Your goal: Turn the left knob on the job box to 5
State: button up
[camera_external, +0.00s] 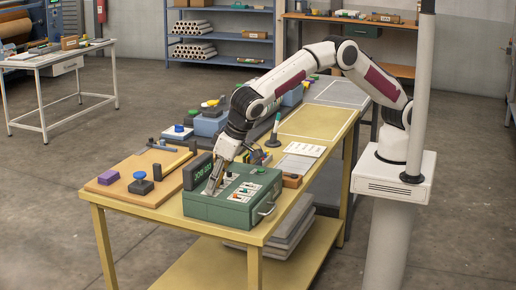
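The green job box (226,212) sits on the near end of the yellow table, with a metal handle on its right side. Its top carries small white label plates (247,188) and small controls. A dark upright panel with lettering (198,171) stands along its left edge. My gripper (211,188) points down at the left part of the box top, at or just above the surface. It hides what lies under it, so I cannot make out the left knob or its setting. The fingers are too small here to tell open from shut.
Left of the box, a wooden board (150,190) holds a purple block (108,177) and a dark round-topped button (141,183). A small brown block (292,181) and white sheet (296,164) lie behind the box. The yellow tabletop farther back is partly clear (318,122).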

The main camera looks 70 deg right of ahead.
jog(key=shift+r, duration=0.1)
jog(key=shift+s+r, duration=0.25)
jog(key=shift+r, duration=0.2)
jog(key=shift+v, duration=0.95)
jog(key=shift+s+d+f, duration=0.1)
jog(key=shift+s+d, duration=0.1)
jog(key=shift+s, duration=1.8)
jog(key=shift+s+d+r, duration=0.1)
jog(key=shift+s+d, duration=0.15)
jog(key=shift+s, duration=1.7)
jog(key=shift+s+d+f, duration=0.1)
jog(key=shift+s+d, duration=0.1)
jog(key=shift+s, duration=1.8)
